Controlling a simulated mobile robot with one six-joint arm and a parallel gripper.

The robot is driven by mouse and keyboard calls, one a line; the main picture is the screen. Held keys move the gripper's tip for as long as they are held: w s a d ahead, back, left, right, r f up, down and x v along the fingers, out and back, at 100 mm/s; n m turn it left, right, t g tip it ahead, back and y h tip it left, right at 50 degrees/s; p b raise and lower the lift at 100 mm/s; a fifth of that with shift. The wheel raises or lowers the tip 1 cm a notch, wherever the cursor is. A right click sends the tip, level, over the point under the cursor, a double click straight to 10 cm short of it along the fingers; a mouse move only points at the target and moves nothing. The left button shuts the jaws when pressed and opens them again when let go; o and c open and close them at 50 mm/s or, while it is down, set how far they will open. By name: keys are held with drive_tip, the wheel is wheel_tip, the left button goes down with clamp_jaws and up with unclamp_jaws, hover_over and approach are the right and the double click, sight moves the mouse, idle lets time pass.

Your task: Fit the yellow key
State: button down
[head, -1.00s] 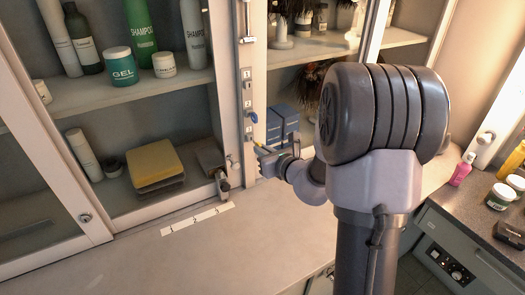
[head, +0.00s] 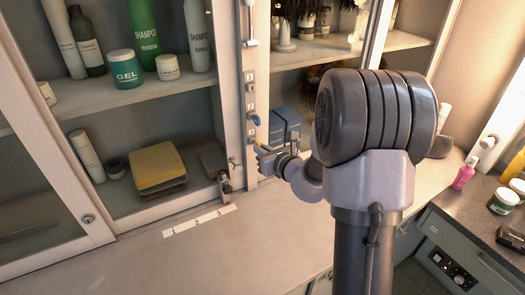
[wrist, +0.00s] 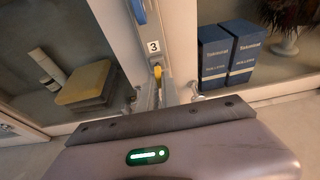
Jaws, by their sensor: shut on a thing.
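The yellow key (wrist: 158,72) shows just below the label marked 3 in the wrist view, at the white post between the cabinet bays. In the head view its yellow part (head: 263,147) shows at the tip of my gripper (head: 267,157). My gripper (wrist: 159,96) is shut on the yellow key, close in front of the post. The key's metal part is hidden or too small to make out. I cannot tell whether it touches the post.
A blue key (head: 255,120) hangs above on the post (head: 231,80). Blue boxes (head: 284,124) stand right of it. A round lock (head: 87,219) is on the left door. A metal latch (head: 224,182) sits at the post's left. The counter (head: 210,262) in front is mostly clear.

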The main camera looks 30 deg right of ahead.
drive_tip(key=shift+w, duration=0.2)
drive_tip(key=c, duration=1.9)
unclamp_jaws()
drive_tip(key=o, duration=0.4)
drive_tip(key=o, duration=0.5)
drive_tip(key=shift+v, duration=3)
